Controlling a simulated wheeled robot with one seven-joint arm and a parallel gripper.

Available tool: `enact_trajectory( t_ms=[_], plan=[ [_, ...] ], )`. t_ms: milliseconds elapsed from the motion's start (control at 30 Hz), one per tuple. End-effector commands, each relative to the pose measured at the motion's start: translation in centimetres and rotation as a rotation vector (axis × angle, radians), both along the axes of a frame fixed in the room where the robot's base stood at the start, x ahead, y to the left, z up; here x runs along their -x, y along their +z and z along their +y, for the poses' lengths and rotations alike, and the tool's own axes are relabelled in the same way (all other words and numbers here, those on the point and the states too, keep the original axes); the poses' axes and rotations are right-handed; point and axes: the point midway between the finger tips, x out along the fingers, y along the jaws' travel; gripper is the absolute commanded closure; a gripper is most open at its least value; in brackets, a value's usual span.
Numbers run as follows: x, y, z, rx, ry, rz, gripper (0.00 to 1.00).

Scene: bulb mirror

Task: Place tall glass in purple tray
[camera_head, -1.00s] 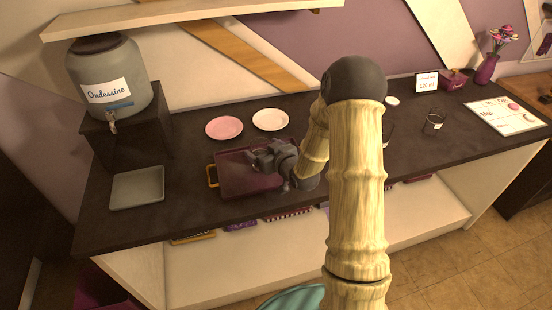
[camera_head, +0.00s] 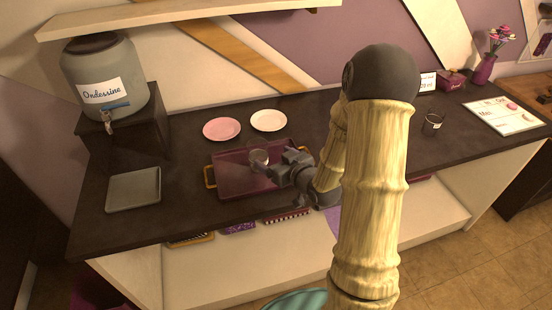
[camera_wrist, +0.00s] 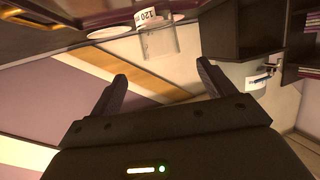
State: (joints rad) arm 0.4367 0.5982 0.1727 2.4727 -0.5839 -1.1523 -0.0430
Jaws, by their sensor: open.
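A clear glass (camera_head: 259,157) with a white "120" label stands upright on the purple tray (camera_head: 232,182), toward its upper right part. It also shows in the wrist view (camera_wrist: 160,42), which is upside down, beyond my fingertips. My gripper (camera_head: 270,172) is to the right of the glass at the tray's right side. In the wrist view my gripper's two fingers (camera_wrist: 163,82) are spread, with nothing between them and a gap to the glass. My gripper hides part of the tray's right side.
A pink plate (camera_head: 221,129) and a white plate (camera_head: 268,120) lie behind the tray. A grey tray (camera_head: 134,189) and a dispenser (camera_head: 104,82) are at the left. Another glass (camera_head: 432,124) stands at the right near a menu board (camera_head: 506,116). My arm hides the counter's middle.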

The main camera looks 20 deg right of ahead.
Motion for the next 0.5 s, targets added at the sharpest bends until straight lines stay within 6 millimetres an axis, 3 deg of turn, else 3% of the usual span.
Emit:
enact_trajectory(
  t_ms=[267, 500],
  plan=[
    [0.4, -0.2, 0.2, 0.045, -0.015, 0.071, 0.18],
    [3.3, -0.7, 0.1, 0.162, -0.096, 0.331, 0.18]
  ],
)
